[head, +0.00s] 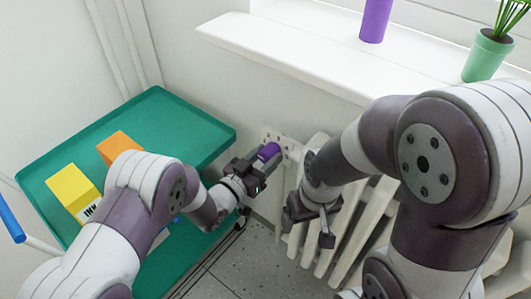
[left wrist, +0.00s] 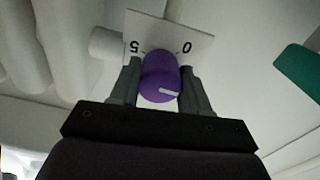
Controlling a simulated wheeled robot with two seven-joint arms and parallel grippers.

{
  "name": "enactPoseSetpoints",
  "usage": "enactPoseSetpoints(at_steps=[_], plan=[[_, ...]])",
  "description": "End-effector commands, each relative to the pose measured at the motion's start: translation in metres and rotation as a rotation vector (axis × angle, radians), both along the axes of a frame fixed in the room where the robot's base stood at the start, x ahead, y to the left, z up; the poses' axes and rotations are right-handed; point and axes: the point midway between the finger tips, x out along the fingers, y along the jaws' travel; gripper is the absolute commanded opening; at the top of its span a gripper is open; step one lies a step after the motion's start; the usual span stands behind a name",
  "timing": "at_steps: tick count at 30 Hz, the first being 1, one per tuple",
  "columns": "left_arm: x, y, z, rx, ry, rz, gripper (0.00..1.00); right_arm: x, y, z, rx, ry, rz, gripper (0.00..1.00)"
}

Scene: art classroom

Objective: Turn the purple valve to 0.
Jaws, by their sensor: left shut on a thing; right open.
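The purple valve (head: 269,151) is a round knob on the radiator's pipe by the wall. It also shows in the left wrist view (left wrist: 158,75), with a white mark on its face. Behind it is a white scale plate (left wrist: 165,30) with an upside-down 5 on the left and a 0 on the right. The white mark points to the right, a little below the 0 side in that view. My left gripper (head: 262,163) is shut on the valve, one finger on each side. My right gripper (head: 312,222) is open and empty in front of the radiator.
The white radiator (head: 347,240) stands under the windowsill (head: 290,50), right of the valve. The sill holds a purple cylinder (head: 375,20) and a green plant pot (head: 487,56). A green tray cart (head: 160,110) with a yellow ink box (head: 73,187) and an orange box (head: 119,145) stands at left.

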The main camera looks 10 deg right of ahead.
Motion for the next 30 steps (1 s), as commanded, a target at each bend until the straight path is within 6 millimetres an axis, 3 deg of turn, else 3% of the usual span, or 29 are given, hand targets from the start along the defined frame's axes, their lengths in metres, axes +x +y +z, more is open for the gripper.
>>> enactPoseSetpoints(at_steps=[30], plan=[[-0.002,-0.001,0.0,-0.522,0.675,0.001,0.16,0.0,0.0,0.041,0.0,0.0,0.0,0.89]])
